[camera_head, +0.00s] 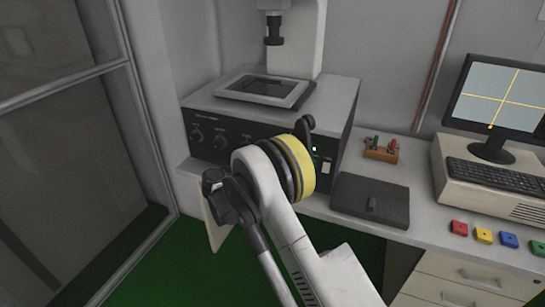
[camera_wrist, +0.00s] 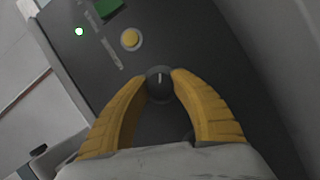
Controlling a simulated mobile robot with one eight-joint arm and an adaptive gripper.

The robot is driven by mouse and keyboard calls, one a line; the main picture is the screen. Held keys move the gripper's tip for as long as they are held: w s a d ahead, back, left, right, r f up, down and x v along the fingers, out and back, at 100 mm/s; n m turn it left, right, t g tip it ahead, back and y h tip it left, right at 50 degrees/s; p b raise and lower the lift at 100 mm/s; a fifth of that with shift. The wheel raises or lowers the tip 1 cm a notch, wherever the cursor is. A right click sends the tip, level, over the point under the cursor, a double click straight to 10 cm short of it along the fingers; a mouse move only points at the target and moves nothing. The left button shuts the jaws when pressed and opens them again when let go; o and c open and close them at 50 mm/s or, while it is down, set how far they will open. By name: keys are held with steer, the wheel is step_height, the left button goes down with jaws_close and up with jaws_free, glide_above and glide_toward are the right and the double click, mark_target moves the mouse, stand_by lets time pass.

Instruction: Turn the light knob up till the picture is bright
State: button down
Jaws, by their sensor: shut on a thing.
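A dark round knob (camera_wrist: 158,86) with a pale pointer mark sits on the dark panel in the wrist view. My gripper (camera_wrist: 159,78) has its yellow fingers shut on the knob from both sides. In the head view my arm hides the gripper and the held knob. The instrument (camera_head: 213,105) is a grey box with a dark front bearing more knobs (camera_head: 197,135) at its left. The monitor (camera_head: 497,97) at the right shows a pale grey-blue picture with a yellow cross.
A dark grey box (camera_head: 371,200) and a small wooden rack (camera_head: 381,151) are on the bench right of the instrument. Coloured blocks (camera_head: 483,235) line the bench's front.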

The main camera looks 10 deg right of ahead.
steer(key=m+y, duration=0.2)
steer(key=m, duration=0.1)
steer(key=shift+r+p, duration=0.1)
steer(key=shift+p, duration=0.3)
steer(key=shift+d+m+t+y, duration=0.1)
steer(key=shift+m+t+y, duration=0.55)
steer(key=shift+m, duration=0.95)
steer(key=c, duration=1.1)
jaws_free()
steer(key=shift+g, duration=0.25)
steer(key=shift+o, duration=0.2)
steer(key=v, duration=1.2)
steer(key=shift+s+d, duration=0.1)
